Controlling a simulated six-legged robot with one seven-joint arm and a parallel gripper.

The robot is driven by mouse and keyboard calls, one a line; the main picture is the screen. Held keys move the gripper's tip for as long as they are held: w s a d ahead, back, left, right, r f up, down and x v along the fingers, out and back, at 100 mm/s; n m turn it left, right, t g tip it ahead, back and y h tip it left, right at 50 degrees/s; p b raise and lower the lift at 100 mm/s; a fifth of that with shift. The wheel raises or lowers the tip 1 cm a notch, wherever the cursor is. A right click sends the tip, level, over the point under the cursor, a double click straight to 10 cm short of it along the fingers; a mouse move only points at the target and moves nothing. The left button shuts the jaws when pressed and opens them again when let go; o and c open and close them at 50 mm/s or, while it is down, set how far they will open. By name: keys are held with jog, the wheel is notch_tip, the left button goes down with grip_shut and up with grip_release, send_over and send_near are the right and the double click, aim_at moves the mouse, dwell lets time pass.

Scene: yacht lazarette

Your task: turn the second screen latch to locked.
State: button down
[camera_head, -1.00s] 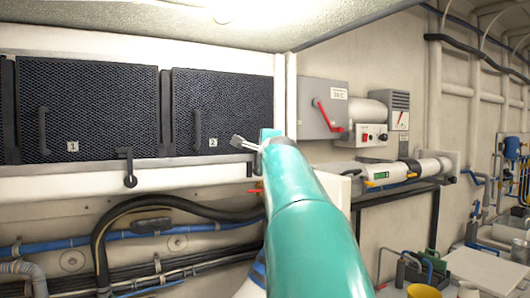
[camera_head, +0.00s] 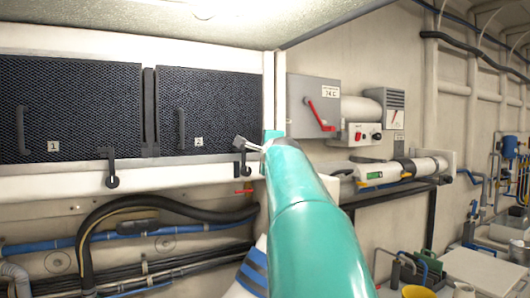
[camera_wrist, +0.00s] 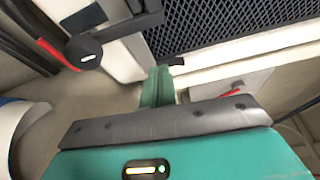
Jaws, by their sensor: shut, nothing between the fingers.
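The second screen (camera_head: 208,110), a dark mesh panel labelled 2, is at the upper left-centre in the head view. Its black latch (camera_head: 245,168) is at the panel's lower right, partly hidden by my gripper. In the wrist view the latch's round black hub (camera_wrist: 88,50) with a white mark shows at upper left, its arm running toward the upper right. My gripper (camera_head: 240,143) is shut and empty, in front of the latch's upper part in the head view. I cannot tell whether it touches the latch.
The first screen (camera_head: 70,105) and its hanging black latch (camera_head: 112,170) are to the left. A grey switch box (camera_head: 313,105) with a red lever is to the right.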

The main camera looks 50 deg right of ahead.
jog(key=v, duration=0.9)
jog(key=shift+a, duration=0.4)
jog(key=shift+s+d, duration=0.1)
